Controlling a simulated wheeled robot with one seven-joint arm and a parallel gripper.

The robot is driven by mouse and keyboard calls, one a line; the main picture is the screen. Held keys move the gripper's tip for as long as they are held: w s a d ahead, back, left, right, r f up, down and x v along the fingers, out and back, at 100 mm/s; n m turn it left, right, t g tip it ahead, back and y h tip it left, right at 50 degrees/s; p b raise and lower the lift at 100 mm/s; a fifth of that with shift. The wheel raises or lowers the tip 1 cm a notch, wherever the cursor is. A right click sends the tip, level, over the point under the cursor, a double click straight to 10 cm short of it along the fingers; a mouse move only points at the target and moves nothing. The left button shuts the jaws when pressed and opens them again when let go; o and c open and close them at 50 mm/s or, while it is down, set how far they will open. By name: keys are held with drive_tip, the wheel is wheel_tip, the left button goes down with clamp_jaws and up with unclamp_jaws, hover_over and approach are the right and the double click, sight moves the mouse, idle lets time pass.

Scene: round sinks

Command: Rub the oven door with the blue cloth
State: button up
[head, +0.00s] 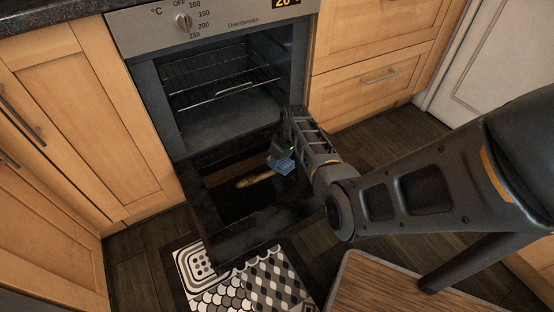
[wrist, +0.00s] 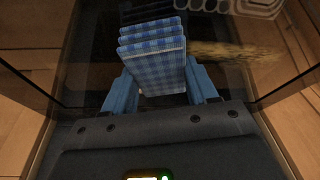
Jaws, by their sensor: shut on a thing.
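The oven door (head: 225,228) is folded down open, its dark glass inner face up. My gripper (head: 281,152) is just above the door's right half. It is shut on the blue checked cloth (head: 281,165). In the wrist view the folded cloth (wrist: 155,60) stands between the two blue fingers of my gripper (wrist: 160,88), with the door glass (wrist: 95,75) behind it. I cannot tell whether the cloth touches the glass. A yellowish-brown streak (head: 255,180) shows on the door left of the cloth; it also shows in the wrist view (wrist: 225,50).
The oven cavity (head: 225,85) with wire racks is open behind the door. Wooden cabinets (head: 65,130) and drawers (head: 375,75) flank it. A patterned mat (head: 245,285) lies in front. A wooden-topped surface (head: 400,285) stands at the lower right, below my arm.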

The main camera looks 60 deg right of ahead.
sight(234, 185)
drive_tip(key=shift+w+a+r+p, duration=0.1)
drive_tip(key=shift+w+a+p, duration=0.3)
drive_tip(key=shift+a, duration=0.3)
drive_tip(key=shift+w+a+p, duration=0.15)
drive_tip(key=shift+w+a, duration=0.35)
drive_tip(key=shift+a, duration=0.2)
drive_tip(key=shift+w+a+f, duration=0.1)
drive_tip(key=shift+w+a, duration=0.45)
drive_tip(key=shift+a, duration=0.25)
drive_tip(key=shift+w+a+f, duration=0.1)
drive_tip(key=shift+w+a, duration=0.4)
drive_tip(key=shift+a, duration=0.3)
drive_tip(key=shift+w+a+r+p, duration=0.1)
drive_tip(key=shift+w+a+p, duration=0.2)
drive_tip(key=shift+w+a, duration=0.45)
drive_tip(key=shift+w+a+p, duration=0.25)
drive_tip(key=shift+w+a, duration=0.25)
drive_tip(key=shift+a, duration=0.55)
drive_tip(key=shift+w+a+r+p, duration=0.1)
drive_tip(key=shift+w+a+p, duration=0.2)
drive_tip(key=shift+w+a, duration=0.45)
drive_tip(key=shift+w+a+f, duration=0.1)
drive_tip(key=shift+w+a, duration=0.35)
drive_tip(key=shift+a, duration=0.4)
drive_tip(key=shift+w+a+f, duration=0.1)
drive_tip(key=shift+w+a, duration=0.3)
drive_tip(key=shift+a, duration=0.45)
drive_tip(key=shift+r, duration=0.1)
